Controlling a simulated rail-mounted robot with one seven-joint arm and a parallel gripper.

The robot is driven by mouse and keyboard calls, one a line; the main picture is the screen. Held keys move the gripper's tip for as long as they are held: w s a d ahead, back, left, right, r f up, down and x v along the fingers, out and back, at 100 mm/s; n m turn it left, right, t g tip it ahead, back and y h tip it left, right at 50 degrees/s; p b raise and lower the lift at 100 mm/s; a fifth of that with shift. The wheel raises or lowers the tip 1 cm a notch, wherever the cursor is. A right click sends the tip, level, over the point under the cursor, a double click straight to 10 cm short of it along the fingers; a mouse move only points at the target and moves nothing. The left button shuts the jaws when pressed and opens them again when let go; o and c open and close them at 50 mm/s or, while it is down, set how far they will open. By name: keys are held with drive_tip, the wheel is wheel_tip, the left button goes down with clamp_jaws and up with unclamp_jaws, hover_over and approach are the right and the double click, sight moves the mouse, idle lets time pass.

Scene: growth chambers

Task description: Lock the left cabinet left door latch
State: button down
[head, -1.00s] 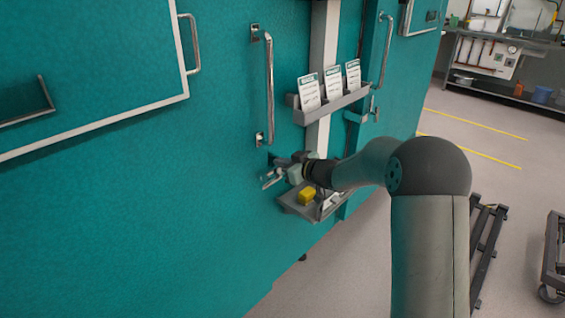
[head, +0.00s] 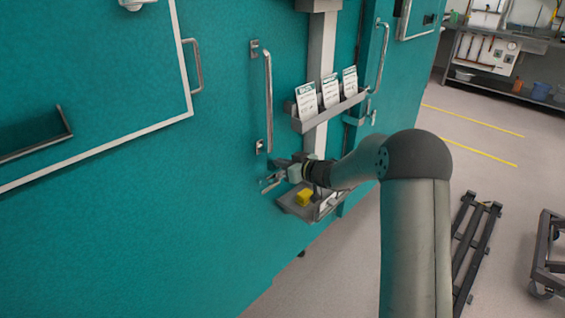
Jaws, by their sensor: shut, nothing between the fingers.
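The teal cabinet door (head: 120,230) fills the left and middle of the view and appears shut. A long vertical metal handle (head: 268,100) is on it near its right edge. Just below the handle's lower end, a small metal latch (head: 270,183) shows at the door's edge, partly hidden by my gripper. My gripper (head: 277,172) is at the latch, with its fingers shut and close to the door face. I cannot tell whether it touches the latch, nor the latch's exact position.
Below my gripper is a grey tray (head: 290,208) with a yellow block (head: 304,197). Above it, a card rack (head: 330,112) sticks out from the post. A second teal door has its own handle (head: 384,55). A dark wheeled frame (head: 470,250) stands on the floor at right.

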drive_tip(key=s+d+r+m+h+p, duration=0.1)
drive_tip(key=s+d+r+m+h, duration=0.2)
drive_tip(key=s+d+r+h, duration=0.4)
drive_tip(key=s+d+r+m+h+p, duration=0.1)
drive_tip(key=s+d+r+m+h, duration=0.2)
drive_tip(key=s+d, duration=0.6)
drive_tip(key=s+a+f+m+g+p, duration=0.1)
drive_tip(key=s+g, duration=0.4)
drive_tip(key=s, duration=1)
drive_tip(key=s+a+f+m+g+p, duration=0.1)
drive_tip(key=s+g, duration=0.4)
drive_tip(key=s, duration=1.1)
drive_tip(key=shift+a+f+m+h, duration=0.3)
drive_tip(key=shift+a+f+h, duration=0.1)
drive_tip(key=shift+a, duration=0.2)
drive_tip(key=shift+w, duration=0.1)
